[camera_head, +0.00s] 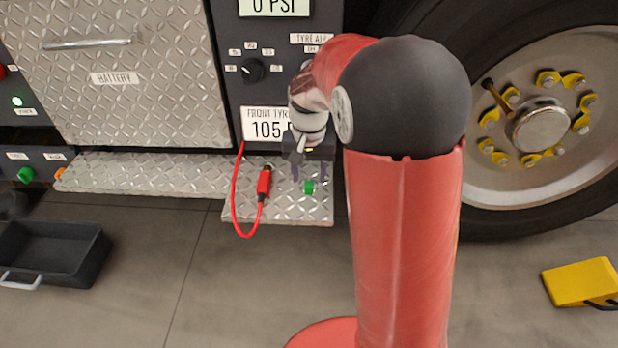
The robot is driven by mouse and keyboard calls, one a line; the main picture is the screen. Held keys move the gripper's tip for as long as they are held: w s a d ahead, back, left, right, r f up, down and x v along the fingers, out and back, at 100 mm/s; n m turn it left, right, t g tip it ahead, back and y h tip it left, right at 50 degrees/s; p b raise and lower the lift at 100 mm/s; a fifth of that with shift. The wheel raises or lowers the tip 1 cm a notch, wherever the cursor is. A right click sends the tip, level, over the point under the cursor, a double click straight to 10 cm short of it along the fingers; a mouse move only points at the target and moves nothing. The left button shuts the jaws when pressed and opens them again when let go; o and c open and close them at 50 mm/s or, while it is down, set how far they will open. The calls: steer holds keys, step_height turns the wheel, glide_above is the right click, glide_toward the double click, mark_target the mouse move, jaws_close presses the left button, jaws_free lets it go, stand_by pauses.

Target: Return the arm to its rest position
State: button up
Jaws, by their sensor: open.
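My red arm with its dark rounded joint stands in the middle right of the head view, in front of the vehicle's side. It reaches toward the panel above the metal step. My gripper (309,172) is at the arm's far end, small and partly hidden by the wrist. Its fingers point down over the step, close to a green connector (309,187). I cannot tell whether they touch it. I see nothing held between the fingers.
A red air hose (236,203) with a red fitting (264,184) hangs over the diamond-plate step (150,174). A control panel (268,75) is behind the arm. The large wheel (541,126) is right, a yellow chock (580,283) and black tray (50,252) on the floor.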

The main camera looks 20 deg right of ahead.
step_height(320, 180, up, 5)
steer(key=shift+s+r+p, duration=0.1)
steer(key=shift+p, duration=0.25)
steer(key=s+r+n+t+p, duration=0.1)
steer(key=s+r+t+p, duration=0.1)
steer(key=s+r, duration=0.4)
steer(key=s+r+n+t+p, duration=0.2)
steer(key=s+r, duration=0.4)
steer(key=s, duration=1)
steer(key=shift+r+n+t+p, duration=0.3)
steer(key=shift+r+t+p, duration=0.1)
steer(key=shift+t+p, duration=0.55)
